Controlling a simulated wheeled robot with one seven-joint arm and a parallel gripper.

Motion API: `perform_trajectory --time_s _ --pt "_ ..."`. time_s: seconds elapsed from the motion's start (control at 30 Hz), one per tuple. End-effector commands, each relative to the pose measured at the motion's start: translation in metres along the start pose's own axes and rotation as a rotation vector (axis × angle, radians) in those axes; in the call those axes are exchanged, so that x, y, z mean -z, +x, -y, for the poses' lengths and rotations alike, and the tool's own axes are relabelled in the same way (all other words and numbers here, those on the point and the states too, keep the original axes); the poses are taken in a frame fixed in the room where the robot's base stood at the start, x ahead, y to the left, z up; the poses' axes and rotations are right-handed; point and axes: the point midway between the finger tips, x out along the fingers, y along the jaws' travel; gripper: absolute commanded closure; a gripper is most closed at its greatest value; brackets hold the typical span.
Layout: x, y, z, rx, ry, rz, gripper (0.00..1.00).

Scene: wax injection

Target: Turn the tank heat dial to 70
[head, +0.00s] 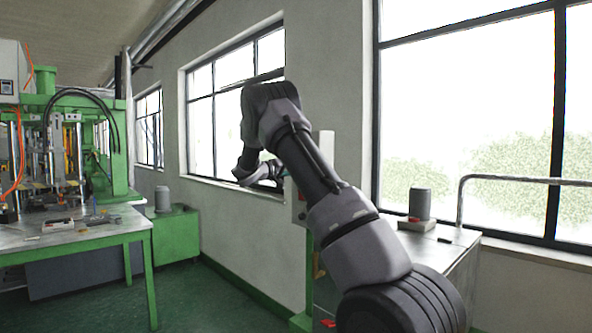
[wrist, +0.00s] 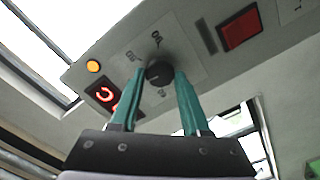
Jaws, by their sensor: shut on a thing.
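The heat dial (wrist: 158,72) is a round black knob on a pale panel (wrist: 200,62), with printed numbers around it that are too blurred to read surely. My gripper (wrist: 160,82) has its two green fingers shut on the dial, one on each side. A lit red display (wrist: 104,95) is left of the dial, partly hidden by the left finger. In the head view my arm reaches to the panel by the wall, and my gripper (head: 280,178) is small and mostly hidden behind the arm.
An orange lamp (wrist: 93,66) and a red square button (wrist: 241,30) sit on the panel beside the dial. In the head view a metal-topped bench (head: 455,262) with a grey cylinder (head: 420,203) stands at right. A green-legged table (head: 70,238) stands at left, with open floor between.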

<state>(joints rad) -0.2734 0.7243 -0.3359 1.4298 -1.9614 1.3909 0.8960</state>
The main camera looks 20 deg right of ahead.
Motion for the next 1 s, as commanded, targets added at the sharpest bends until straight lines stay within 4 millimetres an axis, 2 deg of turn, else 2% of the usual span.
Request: perform_trajectory --time_s 0.4,0.9,0.93,1.0 --pt "0.0004 -0.0004 0.0003 0.001 -0.162 -0.001 1.0" --pt "0.0004 -0.0007 0.0007 0.002 -0.178 -0.001 1.0" --pt "0.0004 -0.0007 0.0008 0.002 -0.178 -0.001 0.46" --pt "0.0004 -0.0007 0.0007 0.002 -0.177 -0.001 0.24"
